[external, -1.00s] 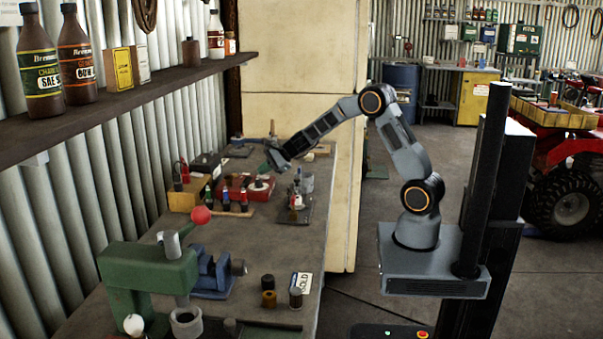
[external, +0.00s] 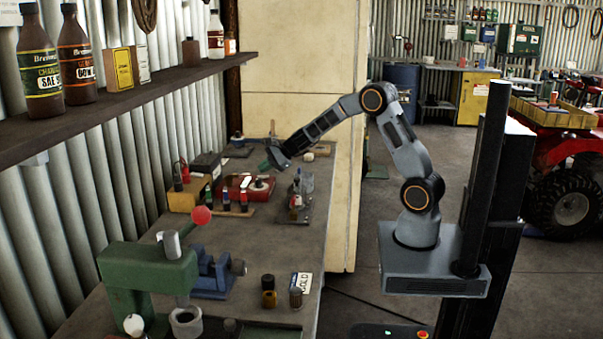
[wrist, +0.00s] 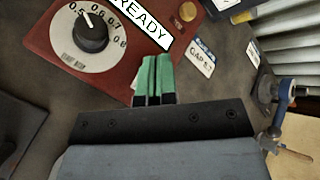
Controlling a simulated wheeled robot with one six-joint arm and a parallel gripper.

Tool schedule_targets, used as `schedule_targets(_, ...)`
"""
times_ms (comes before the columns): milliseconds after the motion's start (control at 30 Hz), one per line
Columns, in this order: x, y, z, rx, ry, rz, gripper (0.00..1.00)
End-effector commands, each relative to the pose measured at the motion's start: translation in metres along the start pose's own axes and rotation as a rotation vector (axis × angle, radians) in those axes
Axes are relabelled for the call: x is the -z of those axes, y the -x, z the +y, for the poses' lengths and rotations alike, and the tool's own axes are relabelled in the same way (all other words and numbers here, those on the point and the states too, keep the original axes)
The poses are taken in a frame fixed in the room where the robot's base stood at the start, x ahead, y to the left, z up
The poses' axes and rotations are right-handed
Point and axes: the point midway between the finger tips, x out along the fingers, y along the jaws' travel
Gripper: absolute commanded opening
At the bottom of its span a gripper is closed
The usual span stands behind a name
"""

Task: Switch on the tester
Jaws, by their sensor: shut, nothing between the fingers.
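The tester is a red box (external: 262,194) on the bench; it also shows in the wrist view (wrist: 66,32). Its black dial knob (wrist: 91,33) sits on a pale scale marked about 0.5 to 0.8. A white label reading READY (wrist: 142,32) and a round brass-coloured button (wrist: 188,11) are on its face. My gripper (wrist: 154,58) has green fingers, shut with nothing between them. In the wrist view the fingertips lie just below the READY label, near the tester's edge; contact cannot be told. In the external view my gripper (external: 270,162) is above the tester's far right side.
Small bottles (external: 226,200) stand in front of the tester. A card marked GAP (wrist: 201,57) lies beside it. A blue-and-metal tool (wrist: 283,95) is at the wrist view's right. A green press (external: 140,270) and blue vise (external: 213,272) stand nearer on the bench.

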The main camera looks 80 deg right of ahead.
Motion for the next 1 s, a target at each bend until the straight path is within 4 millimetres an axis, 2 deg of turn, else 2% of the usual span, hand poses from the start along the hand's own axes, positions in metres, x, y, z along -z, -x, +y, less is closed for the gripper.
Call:
schedule_targets(267,-0.005,0.006,-0.005,0.001,0.001,-0.001,0.00)
schedule_targets(700,-0.025,0.034,-0.025,0.001,0.001,0.000,0.00)
schedule_targets(1000,-0.025,0.035,-0.025,0.000,0.000,0.000,0.00)
